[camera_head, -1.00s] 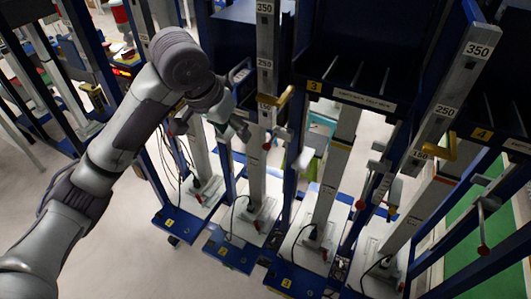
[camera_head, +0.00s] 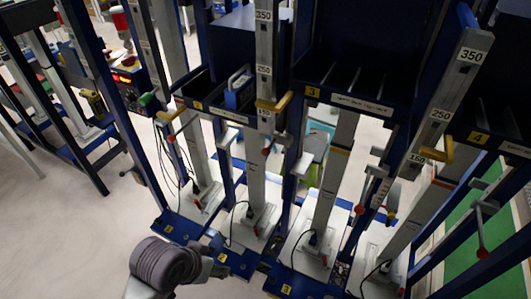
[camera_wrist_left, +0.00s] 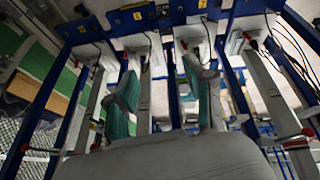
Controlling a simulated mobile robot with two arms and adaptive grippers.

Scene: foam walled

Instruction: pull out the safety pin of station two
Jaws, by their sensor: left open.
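Shelf two (camera_head: 215,108), with a yellow 2 label, stands left of centre in the head view. On the grey numbered post (camera_head: 264,60) at its right side sits a yellow handle (camera_head: 273,103), which looks like station two's safety pin. It lies across the post near the 150 mark. My left gripper (camera_head: 212,272) is low at the bottom of the head view, below and left of this handle and well apart from it. The left wrist view shows its two teal-padded fingers (camera_wrist_left: 163,92) spread, with nothing between them. My right gripper is out of view.
Similar yellow handles are on the left post (camera_head: 172,114) and the right post (camera_head: 432,152). A red-knobbed lever (camera_head: 265,151) hangs below station two's handle. Blue feet and cables crowd the floor. Open floor (camera_head: 70,220) lies at left.

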